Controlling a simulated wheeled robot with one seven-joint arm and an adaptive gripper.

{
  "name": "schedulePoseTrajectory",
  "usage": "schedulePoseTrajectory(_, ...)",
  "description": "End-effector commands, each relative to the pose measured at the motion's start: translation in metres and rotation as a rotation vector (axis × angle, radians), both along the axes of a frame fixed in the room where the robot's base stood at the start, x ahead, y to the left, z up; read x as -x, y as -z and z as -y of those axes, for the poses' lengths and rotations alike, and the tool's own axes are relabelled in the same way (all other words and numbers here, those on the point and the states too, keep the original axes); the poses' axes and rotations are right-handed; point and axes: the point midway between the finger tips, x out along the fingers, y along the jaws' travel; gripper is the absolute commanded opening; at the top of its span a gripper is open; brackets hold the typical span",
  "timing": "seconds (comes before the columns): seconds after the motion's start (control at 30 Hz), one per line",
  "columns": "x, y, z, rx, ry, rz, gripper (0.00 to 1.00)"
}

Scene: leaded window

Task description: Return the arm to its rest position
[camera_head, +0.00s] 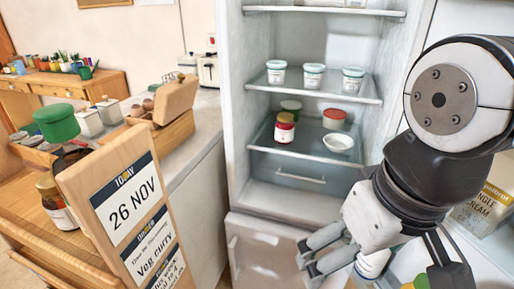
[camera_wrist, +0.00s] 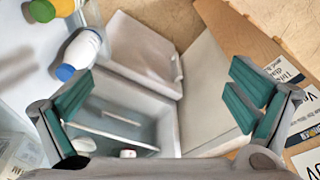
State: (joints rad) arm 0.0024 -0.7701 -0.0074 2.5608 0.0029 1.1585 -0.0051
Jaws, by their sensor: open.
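My arm (camera_head: 445,165) comes in from the right side of the head view, bent downward in front of the open fridge. My gripper (camera_head: 309,256) is at the lower middle, in front of the fridge's lower part. In the wrist view, my gripper (camera_wrist: 160,105) has its green-padded fingers wide apart, with nothing between them. No rest position is marked in either view.
The fridge shelves (camera_head: 315,90) hold several tubs, a red-lidded jar (camera_head: 285,127) and a white bowl (camera_head: 339,142). A blue-capped bottle (camera_wrist: 83,48) stands beside the left finger in the wrist view. A cream carton (camera_head: 485,207) is at right. A wooden date board (camera_head: 125,210) stands left.

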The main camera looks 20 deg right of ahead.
Motion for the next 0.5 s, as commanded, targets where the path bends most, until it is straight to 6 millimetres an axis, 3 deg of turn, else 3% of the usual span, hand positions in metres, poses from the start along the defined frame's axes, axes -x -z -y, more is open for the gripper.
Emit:
schedulePoseTrajectory(0.4,0.002,-0.084,0.002,0.01,-0.001,0.129,1.0)
schedulePoseTrajectory(0.5,0.001,-0.097,0.002,0.012,-0.002,0.155,1.0)
